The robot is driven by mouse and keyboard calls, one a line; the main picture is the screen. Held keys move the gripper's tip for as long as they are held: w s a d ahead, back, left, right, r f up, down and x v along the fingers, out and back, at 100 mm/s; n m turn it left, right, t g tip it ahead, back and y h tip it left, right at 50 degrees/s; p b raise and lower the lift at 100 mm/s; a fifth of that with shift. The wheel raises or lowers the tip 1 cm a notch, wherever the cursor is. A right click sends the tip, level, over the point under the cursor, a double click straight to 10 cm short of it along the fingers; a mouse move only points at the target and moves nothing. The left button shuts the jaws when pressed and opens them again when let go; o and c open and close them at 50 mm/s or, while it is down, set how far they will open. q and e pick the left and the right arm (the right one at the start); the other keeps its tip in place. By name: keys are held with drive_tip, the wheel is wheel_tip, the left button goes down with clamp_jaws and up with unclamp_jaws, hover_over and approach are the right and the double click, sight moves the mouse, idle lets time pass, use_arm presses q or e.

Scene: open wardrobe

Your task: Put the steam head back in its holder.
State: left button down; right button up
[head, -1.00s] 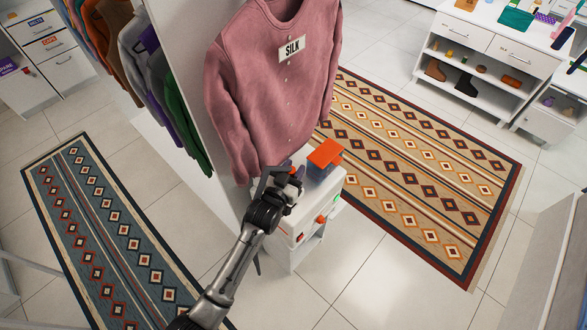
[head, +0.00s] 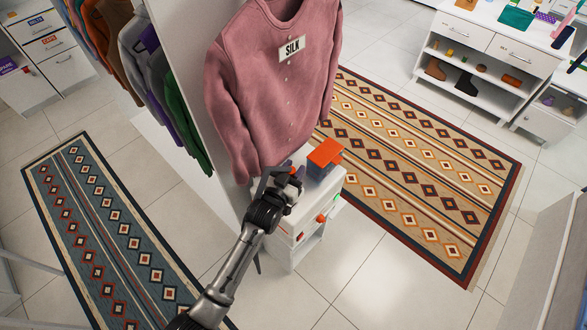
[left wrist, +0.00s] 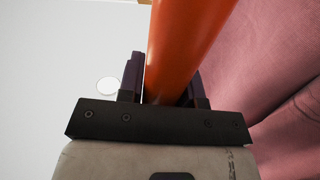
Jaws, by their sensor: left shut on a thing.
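My left gripper (head: 283,180) is over the near left part of a small white unit, just below the pink shirt. In the left wrist view its fingers (left wrist: 165,88) are shut on an orange, rounded handle (left wrist: 185,45), which I take to be the steam head. The far end of the handle runs out of the top of that view. In the head view the gripper mostly hides the held piece. I cannot make out the holder. My right gripper is not in view.
A blue tank with an orange top (head: 324,155) stands on the white unit (head: 308,204), close right of the gripper. An orange knob (head: 321,218) is on its front. The pink shirt (head: 270,85) labelled SILK hangs close behind. A white panel (head: 190,65) stands left.

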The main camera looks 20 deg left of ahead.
use_arm(q)
drive_tip(key=shift+f+b, duration=0.45)
drive_tip(key=shift+f, duration=0.35)
drive_tip(key=c, duration=0.7)
unclamp_jaws()
drive_tip(key=shift+f, duration=0.1)
drive_tip(key=shift+s, duration=0.1)
drive_tip(key=shift+s+a+p, duration=0.1)
drive_tip(key=shift+s+a, duration=0.2)
drive_tip(key=shift+s, duration=1.95)
drive_tip(key=shift+s+a+p, duration=0.1)
drive_tip(key=shift+s+a, duration=0.25)
drive_tip(key=shift+s, duration=1.9)
drive_tip(key=shift+s+a+p, duration=0.1)
drive_tip(key=shift+s+a, duration=0.2)
drive_tip(key=shift+s, duration=1.95)
